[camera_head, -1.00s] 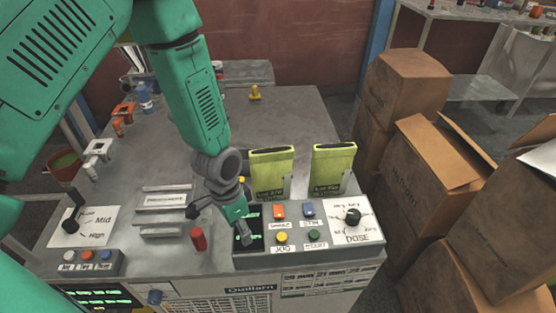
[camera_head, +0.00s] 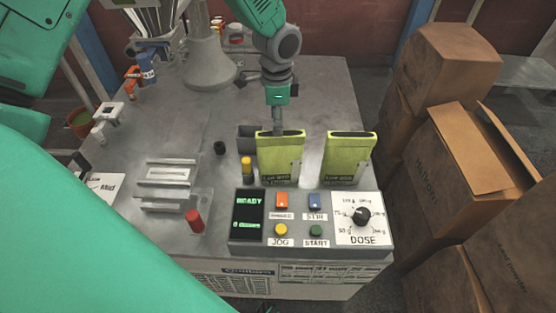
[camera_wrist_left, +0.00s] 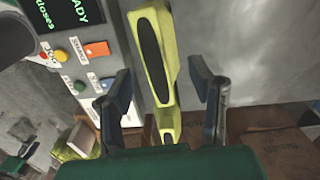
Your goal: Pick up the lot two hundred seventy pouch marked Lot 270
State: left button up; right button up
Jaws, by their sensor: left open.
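Two yellow-green pouches stand upright behind the control panel. The left pouch (camera_head: 281,158) has a small dark label that appears to read Lot 270. The right pouch (camera_head: 349,158) has a similar label, too small to read surely. My left gripper (camera_head: 278,122) is open and points down at the top of the left pouch. In the left wrist view, my left gripper (camera_wrist_left: 160,78) has its fingers spread on either side of a pouch (camera_wrist_left: 168,60) with a dark top, with gaps visible between. My right gripper is not in view.
The control panel (camera_head: 298,243) with buttons and a dose knob lies in front of the pouches. A yellow-topped post (camera_head: 246,170) stands close left of the left pouch. A metal rack (camera_head: 167,185) and red cylinder (camera_head: 194,221) are further left. Cardboard boxes (camera_head: 455,150) crowd the right.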

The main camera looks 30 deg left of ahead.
aim_at(284, 135)
pick_arm(q)
jog(key=shift+d+f, duration=0.1)
jog(key=shift+d, duration=0.35)
jog(key=f, duration=0.1)
jog(key=d+f, duration=0.1)
jog(key=f, duration=0.1)
jog(key=shift+d+b, duration=0.15)
jog(key=shift+b, duration=0.15)
jog(key=shift+w+a+f, duration=0.1)
jog(key=shift+a+f, duration=0.2)
jog(key=shift+f, duration=0.25)
jog(key=shift+a+f, duration=0.25)
jog(key=shift+f, duration=0.25)
jog(key=shift+a+f, duration=0.1)
jog(key=shift+a, duration=0.35)
jog(key=shift+d, duration=0.85)
jog(key=shift+a+f, duration=0.2)
jog(key=shift+a, duration=0.5)
jog(key=shift+d, duration=0.1)
jog(key=c, duration=1)
jog(key=shift+d+r, duration=0.15)
jog(key=shift+d, duration=0.25)
jog(key=shift+c, duration=0.4)
